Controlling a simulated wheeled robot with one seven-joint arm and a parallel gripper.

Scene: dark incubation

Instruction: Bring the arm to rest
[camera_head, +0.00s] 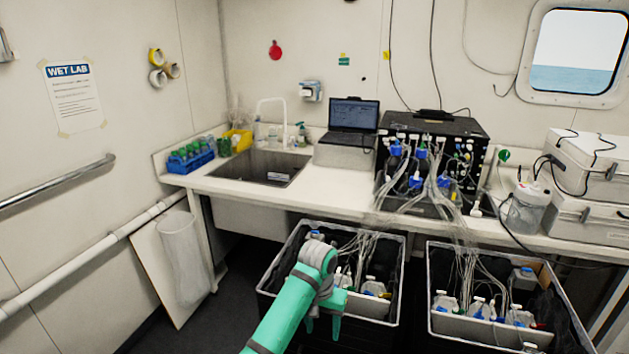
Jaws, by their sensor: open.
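My arm, green with grey joints, rises from the bottom edge in front of the left crate (398,285). It bends at a grey joint. My gripper (324,327) hangs below the bend, small in the view, with its fingers pointing down. It is open, and I see nothing held between the fingers. The arm hides the front left part of the left crate. Whether the gripper touches the crate cannot be told.
A right crate (428,290) also holds bottles and tubing. Behind is a white bench (335,195) with a sink (262,168), a laptop (353,115) and a black rack (455,125). Bundled tubes hang from rack to crates. Dark floor (225,300) is clear left of the left crate.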

